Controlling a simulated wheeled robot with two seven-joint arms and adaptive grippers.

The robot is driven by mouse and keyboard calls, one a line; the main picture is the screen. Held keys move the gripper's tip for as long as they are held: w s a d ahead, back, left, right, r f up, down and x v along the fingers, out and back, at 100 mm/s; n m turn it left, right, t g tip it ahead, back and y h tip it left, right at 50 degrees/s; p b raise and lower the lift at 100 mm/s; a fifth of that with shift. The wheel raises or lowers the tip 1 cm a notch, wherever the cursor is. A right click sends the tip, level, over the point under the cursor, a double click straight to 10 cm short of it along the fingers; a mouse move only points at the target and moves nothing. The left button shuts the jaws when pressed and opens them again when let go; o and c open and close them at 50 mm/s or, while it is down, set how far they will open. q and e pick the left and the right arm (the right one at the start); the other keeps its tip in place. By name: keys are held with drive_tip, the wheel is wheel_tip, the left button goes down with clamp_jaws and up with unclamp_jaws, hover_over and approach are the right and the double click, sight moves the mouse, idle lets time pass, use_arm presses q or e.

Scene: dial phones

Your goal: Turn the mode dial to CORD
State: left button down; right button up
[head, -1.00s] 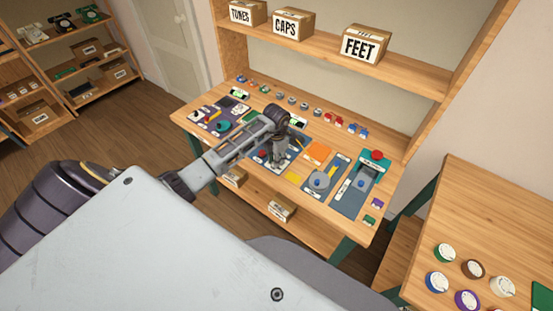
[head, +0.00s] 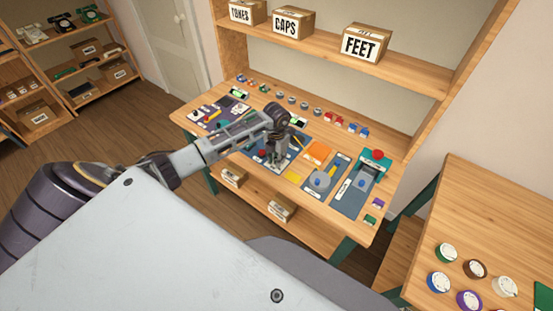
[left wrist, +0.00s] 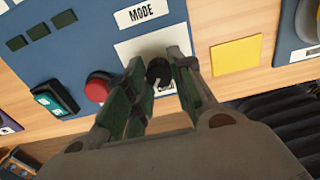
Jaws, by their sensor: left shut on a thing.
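The black mode dial (left wrist: 158,72) sits on a white plate below a MODE label (left wrist: 141,13) on a blue panel (left wrist: 85,45). My left gripper (left wrist: 158,76) is shut on the dial, with one green-padded finger on each side of it. In the head view my left gripper (head: 277,163) points down onto the blue panel (head: 257,152) on the workbench, and it hides the dial there. The lettering around the dial is mostly covered by the fingers, so I cannot read its setting. My right gripper is not in view.
A red button (left wrist: 98,90) and a teal switch (left wrist: 54,98) are left of the dial. A yellow note (left wrist: 237,54) lies right of the panel. Other panels, such as one with a grey disc (head: 321,181), stand along the bench. Boxes (head: 367,43) stand on the shelf above.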

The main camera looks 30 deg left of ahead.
use_arm(q)
drive_tip(key=n, duration=0.4)
drive_tip(key=shift+n, duration=1.8)
drive_tip(key=c, duration=1.2)
unclamp_jaws()
wheel_tip(320, 180, up, 12)
